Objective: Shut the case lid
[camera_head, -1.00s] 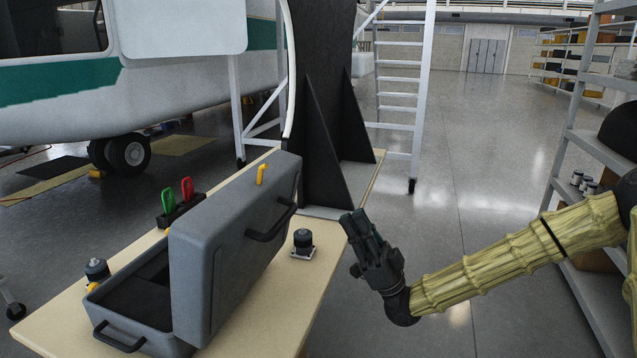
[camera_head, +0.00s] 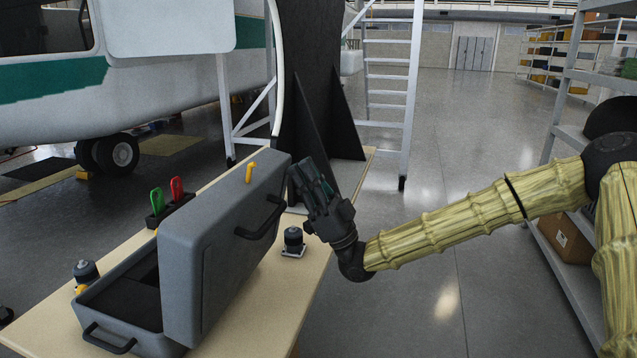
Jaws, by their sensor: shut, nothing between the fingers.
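The grey case stands on the light table, its base (camera_head: 125,307) open at the left with a dark inside. Its lid (camera_head: 205,262) stands up, tilted, with a black handle (camera_head: 262,220) on the outer face toward the right. My gripper (camera_head: 302,178) is shut and empty. In the picture it is just right of the lid's far end, near the handle, pointing up and left. I see no clear contact with the lid; the exact gap in depth cannot be told.
A small dark knob device (camera_head: 293,240) stands on the table (camera_head: 285,290) below my gripper. A black holder with green and red handled tools (camera_head: 170,208) is behind the lid. A tall black panel (camera_head: 315,90) rises at the table's far end. Shelving (camera_head: 575,260) is at right.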

